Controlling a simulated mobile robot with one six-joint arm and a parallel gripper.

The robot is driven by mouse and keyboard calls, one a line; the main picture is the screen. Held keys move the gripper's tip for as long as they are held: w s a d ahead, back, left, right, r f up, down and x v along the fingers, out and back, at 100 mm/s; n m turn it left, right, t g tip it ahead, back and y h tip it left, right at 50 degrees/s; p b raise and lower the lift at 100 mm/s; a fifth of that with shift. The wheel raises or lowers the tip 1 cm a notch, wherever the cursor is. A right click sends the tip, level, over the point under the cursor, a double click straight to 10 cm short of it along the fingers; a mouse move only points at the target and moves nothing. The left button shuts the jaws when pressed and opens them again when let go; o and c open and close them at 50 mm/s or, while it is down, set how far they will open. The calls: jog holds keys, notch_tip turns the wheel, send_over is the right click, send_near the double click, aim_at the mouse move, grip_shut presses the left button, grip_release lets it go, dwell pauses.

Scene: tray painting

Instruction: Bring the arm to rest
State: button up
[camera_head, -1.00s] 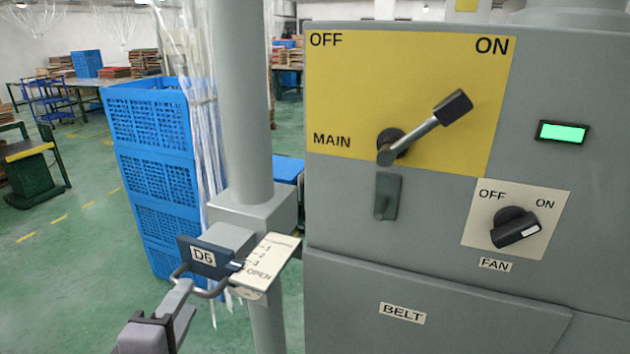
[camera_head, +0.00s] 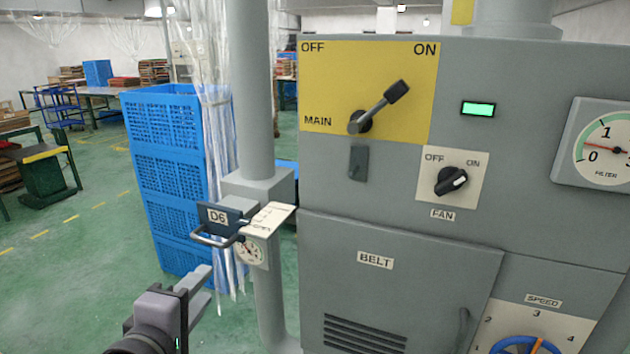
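My gripper (camera_head: 206,284) is at the lower left of the head view, below and apart from the D6 handle. Its two light grey fingers look parted, with nothing between them. The D6 damper handle (camera_head: 212,240) is a bent grey bar on a dark plate, fixed to the grey upright pipe (camera_head: 254,100). A pale scale plate (camera_head: 270,217) sits at its right, with a small round gauge (camera_head: 250,252) below.
The grey cabinet (camera_head: 400,230) fills the right side. Its main lever (camera_head: 380,107) and fan knob (camera_head: 452,181) point toward ON; the lamp (camera_head: 478,109) is green. Blue crates (camera_head: 170,185) stand behind the pipe. Green floor (camera_head: 80,290) at the left is clear.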

jog(key=s+d+f+m+g+h, duration=0.1)
jog(key=d+f+m+g, duration=0.15)
jog(key=d, duration=0.65)
jog(key=s+d+f+m+g+h, duration=0.1)
jog(key=d+m+g+h, duration=0.2)
jog(key=d, duration=0.6)
jog(key=d+f+m+g, duration=0.1)
jog(key=d+m+g, duration=0.25)
jog(key=d, duration=0.55)
jog(key=s+d+f+m+y, duration=0.2)
jog(key=s+m+y, duration=0.4)
jog(key=s+m, duration=0.6)
jog(key=shift+d+y, duration=0.3)
jog(key=shift+d, duration=0.6)
